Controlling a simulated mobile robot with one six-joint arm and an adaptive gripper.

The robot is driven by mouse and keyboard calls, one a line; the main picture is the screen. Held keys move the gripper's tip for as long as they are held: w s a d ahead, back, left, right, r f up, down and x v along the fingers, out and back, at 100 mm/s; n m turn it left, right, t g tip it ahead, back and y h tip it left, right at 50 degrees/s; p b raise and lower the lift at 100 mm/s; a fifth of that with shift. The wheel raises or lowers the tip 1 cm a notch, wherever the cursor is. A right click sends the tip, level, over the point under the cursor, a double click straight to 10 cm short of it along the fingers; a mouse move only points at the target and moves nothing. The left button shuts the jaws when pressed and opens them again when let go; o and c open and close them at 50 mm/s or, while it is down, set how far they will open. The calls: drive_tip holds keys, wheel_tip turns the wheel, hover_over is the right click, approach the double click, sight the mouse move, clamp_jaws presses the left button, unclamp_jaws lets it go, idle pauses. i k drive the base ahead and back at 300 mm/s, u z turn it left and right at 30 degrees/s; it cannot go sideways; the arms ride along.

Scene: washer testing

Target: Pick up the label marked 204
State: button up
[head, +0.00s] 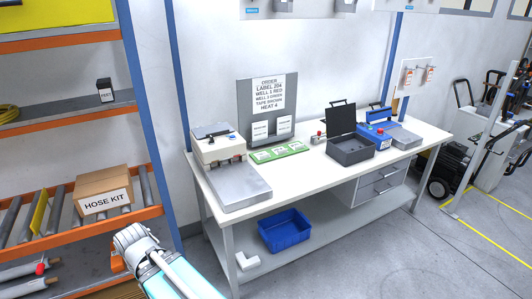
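A green strip (297,148) lies on the white workbench and bears several small white labels (279,151). Their print is too small to read, so I cannot tell which one is marked 204. An order sheet (268,95) on a grey upright panel behind the strip has a line that seems to read "LABEL 204". Two small white cards (260,130) are on the panel below the sheet. Part of my arm shows at the bottom left, in front of the bench and well apart from the strip. My gripper's fingers do not show.
The white bench (313,166) carries a beige-topped machine (218,146) at left, an open dark grey box (352,149) and a blue device (374,138) at right. A blue bin (285,231) sits on the lower shelf. A rack with a hose kit box (104,192) stands left.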

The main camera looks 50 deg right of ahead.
sight(264, 155)
drive_tip(key=u, duration=1.1)
drive_tip(key=i, duration=1.3)
drive_tip(key=z, duration=2.3)
